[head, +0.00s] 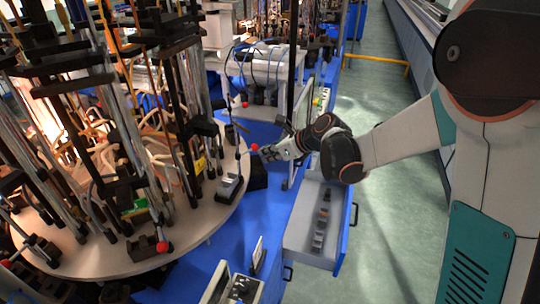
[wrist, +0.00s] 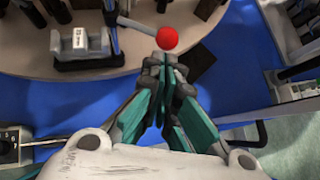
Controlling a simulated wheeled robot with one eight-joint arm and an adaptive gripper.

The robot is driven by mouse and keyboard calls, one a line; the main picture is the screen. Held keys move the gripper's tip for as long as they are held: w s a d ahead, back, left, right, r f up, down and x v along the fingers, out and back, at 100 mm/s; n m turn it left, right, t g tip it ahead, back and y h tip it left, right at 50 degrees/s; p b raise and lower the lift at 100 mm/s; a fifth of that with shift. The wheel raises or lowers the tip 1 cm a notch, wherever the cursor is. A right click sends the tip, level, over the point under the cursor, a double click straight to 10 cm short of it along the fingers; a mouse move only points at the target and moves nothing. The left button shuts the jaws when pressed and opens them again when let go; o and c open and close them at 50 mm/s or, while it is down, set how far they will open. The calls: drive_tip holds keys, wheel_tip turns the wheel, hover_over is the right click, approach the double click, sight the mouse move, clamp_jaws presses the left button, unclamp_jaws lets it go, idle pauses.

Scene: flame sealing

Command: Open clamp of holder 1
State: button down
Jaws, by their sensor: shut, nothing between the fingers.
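A red ball (wrist: 167,38) sits at the end of a grey lever (wrist: 140,26) in the wrist view. The lever comes from a small holder (wrist: 90,62) with a black base and a white label, on the edge of the round table. The head view also shows the red ball (head: 254,147) and the grey holder (head: 229,186). I cannot read whether this is holder 1. My gripper (wrist: 167,66) has its fingers shut and empty, right by the red ball. I cannot tell whether the fingertips touch it. The gripper also shows in the head view (head: 266,154).
The round table (head: 200,222) carries dense black posts and glass tubes at the left. Another red ball (head: 163,246) stands near its front edge. An open drawer (head: 300,235) lies below my arm. Blue surface (head: 225,245) borders the table.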

drive_tip(key=shift+w, duration=0.15)
drive_tip(key=shift+w+n, duration=0.2)
drive_tip(key=shift+n, duration=0.2)
drive_tip(key=shift+w+a+n+g+y, duration=0.1)
drive_tip(key=shift+w+n+g+y, duration=0.2)
drive_tip(key=shift+n+g+y, duration=0.15)
drive_tip(key=shift+w+a+n+g+y, duration=0.25)
drive_tip(key=shift+w+a+n+g, duration=0.15)
drive_tip(key=shift+w+n+g, duration=0.35)
drive_tip(key=shift+w+a+n+g+y, duration=0.2)
drive_tip(key=shift+w+a+n+g, duration=0.15)
drive_tip(key=shift+w+n+g, duration=0.4)
drive_tip(key=shift+w, duration=0.15)
